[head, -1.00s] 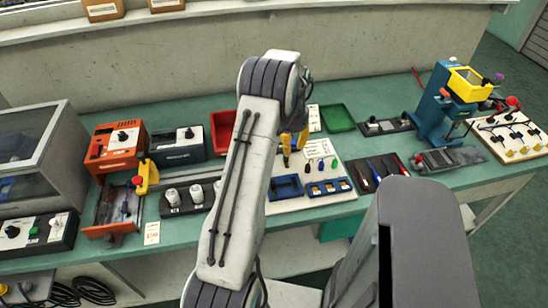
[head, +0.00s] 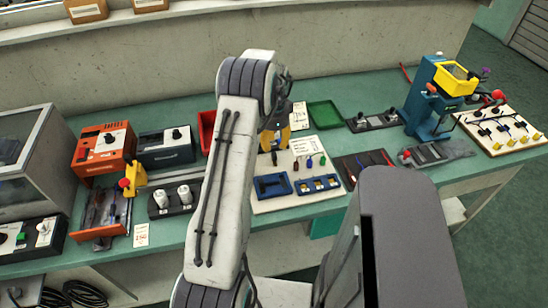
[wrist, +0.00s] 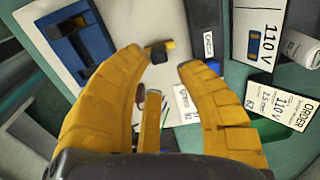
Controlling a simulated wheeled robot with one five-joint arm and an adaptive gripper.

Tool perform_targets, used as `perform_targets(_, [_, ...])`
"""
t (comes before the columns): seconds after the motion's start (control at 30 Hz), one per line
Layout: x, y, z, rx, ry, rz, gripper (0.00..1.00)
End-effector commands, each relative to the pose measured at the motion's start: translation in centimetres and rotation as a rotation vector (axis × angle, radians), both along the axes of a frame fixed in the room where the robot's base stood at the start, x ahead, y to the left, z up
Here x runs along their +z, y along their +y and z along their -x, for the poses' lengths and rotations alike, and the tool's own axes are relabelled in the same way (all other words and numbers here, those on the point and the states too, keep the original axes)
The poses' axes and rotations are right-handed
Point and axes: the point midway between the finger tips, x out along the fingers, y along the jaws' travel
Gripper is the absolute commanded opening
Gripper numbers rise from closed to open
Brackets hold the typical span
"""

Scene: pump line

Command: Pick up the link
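My gripper (wrist: 165,62) is open, with its orange-yellow fingers spread, and I see nothing held between them. A small dark piece with a yellow end (wrist: 158,50) lies just beyond the fingertips in the wrist view; it looks like the link, but I cannot be sure. It is on or over the white board (wrist: 130,20), apart from or barely touching the left fingertip. In the head view my gripper (head: 273,140) is over the back left of the white board (head: 315,202), partly hidden by my arm. The link cannot be made out there.
A blue holder (wrist: 78,40) sits on the board, and blue blocks with yellow parts (head: 320,183) stand at its front. A 110 V card (wrist: 258,35) and an order card (wrist: 280,103) lie to the right.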

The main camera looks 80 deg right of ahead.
Motion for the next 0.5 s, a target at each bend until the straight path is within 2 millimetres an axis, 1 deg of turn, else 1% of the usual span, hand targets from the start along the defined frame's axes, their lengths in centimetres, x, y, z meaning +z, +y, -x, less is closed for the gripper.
perform_targets(0.23, [-1.9,0.1,0.0,0.001,0.0,-0.003,0.32])
perform_targets(0.5, [-5.1,0.2,0.1,0.002,0.0,-0.002,0.32])
